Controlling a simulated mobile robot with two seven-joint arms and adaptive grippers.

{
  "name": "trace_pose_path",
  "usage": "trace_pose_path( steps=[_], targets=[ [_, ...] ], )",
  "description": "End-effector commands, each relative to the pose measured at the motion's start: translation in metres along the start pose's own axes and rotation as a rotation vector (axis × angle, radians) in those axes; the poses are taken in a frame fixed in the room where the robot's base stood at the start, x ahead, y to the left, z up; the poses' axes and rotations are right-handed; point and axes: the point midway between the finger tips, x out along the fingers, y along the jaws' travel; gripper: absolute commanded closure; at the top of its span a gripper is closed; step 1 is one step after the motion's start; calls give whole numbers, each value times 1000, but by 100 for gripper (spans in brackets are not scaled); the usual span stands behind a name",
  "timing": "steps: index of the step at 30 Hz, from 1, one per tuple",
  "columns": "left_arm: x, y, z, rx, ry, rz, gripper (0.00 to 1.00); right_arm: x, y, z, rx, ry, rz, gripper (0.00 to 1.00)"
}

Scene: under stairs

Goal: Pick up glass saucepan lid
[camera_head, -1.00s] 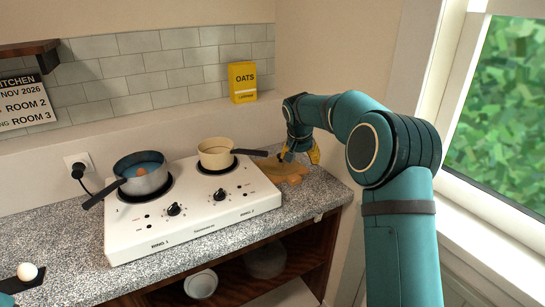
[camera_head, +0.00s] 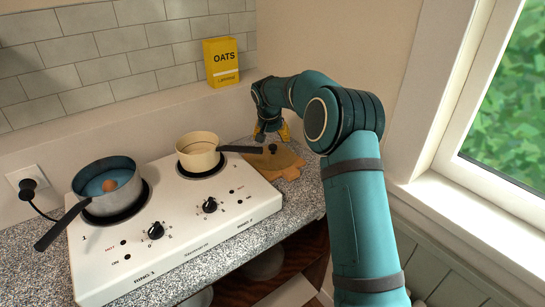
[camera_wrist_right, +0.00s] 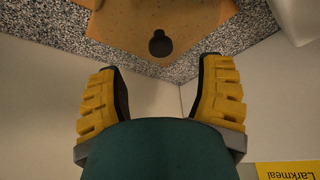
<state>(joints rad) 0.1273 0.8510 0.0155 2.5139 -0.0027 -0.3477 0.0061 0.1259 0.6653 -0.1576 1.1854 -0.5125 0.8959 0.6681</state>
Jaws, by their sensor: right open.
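My right gripper (camera_head: 270,135) is just behind the knob. In the wrist view its yellow-padded fingers (camera_wrist_right: 160,68) are spread and empty, with the knob beyond the tips, between their lines. My left gripper is out of view.
A cream saucepan (camera_head: 198,152) stands on the hob (camera_head: 180,215), its dark handle reaching towards the board. A grey pan (camera_head: 105,187) holds a brown round item. A yellow oats box (camera_head: 222,62) stands behind. The wall and window (camera_head: 500,110) bound the right side.

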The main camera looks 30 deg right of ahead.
Motion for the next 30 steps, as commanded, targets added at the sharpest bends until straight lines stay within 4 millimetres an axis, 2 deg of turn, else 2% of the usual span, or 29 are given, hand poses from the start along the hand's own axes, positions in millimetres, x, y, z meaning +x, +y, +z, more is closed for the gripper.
trace_pose_path(
  steps=[3,11,20,28,29,30],
  targets=[
    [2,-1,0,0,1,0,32,13,0,0,0,0,1,32],
    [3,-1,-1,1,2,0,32,27,0,0,0,0,0,32],
    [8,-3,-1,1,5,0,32,69,0,0,0,0,1,32],
    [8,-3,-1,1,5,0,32,72,0,0,-1,1,0,32],
    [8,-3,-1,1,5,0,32,72,0,0,-1,1,0,38],
    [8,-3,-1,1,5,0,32,72,0,0,-1,1,0,52]
  ],
)
